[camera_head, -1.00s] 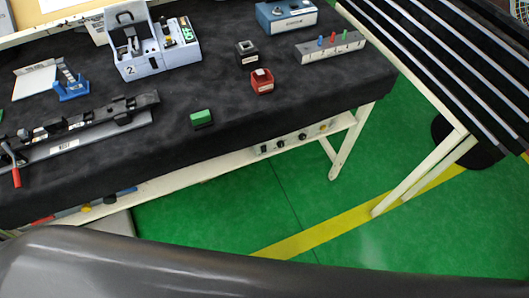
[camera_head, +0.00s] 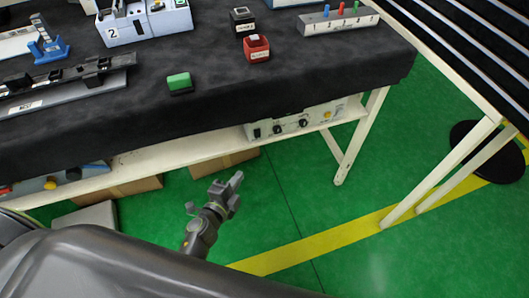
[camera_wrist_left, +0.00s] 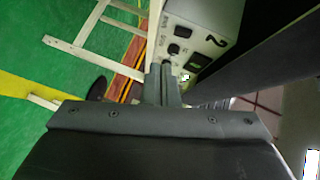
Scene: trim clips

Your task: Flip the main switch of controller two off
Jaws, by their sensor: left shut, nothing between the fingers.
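A pale controller box (camera_head: 293,122) stands on the shelf under the table, its front showing a dark switch, black knobs and a yellow button. In the left wrist view a pale panel marked 2 (camera_wrist_left: 208,48) has a black switch (camera_wrist_left: 183,31) beside small lettering; which way it is set I cannot tell. My left gripper (camera_head: 237,181) is shut and empty, in front of the shelf and below left of the box. In the left wrist view its fingertips (camera_wrist_left: 162,68) are close to the panel's edge; contact is unclear. My right gripper is not in view.
On the dark tabletop are a grey-blue unit marked 2 (camera_head: 140,25), a green block (camera_head: 179,82) and a red block (camera_head: 257,50). Another controller (camera_head: 55,181) sits at the shelf's left. Table legs (camera_head: 360,140) stand right.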

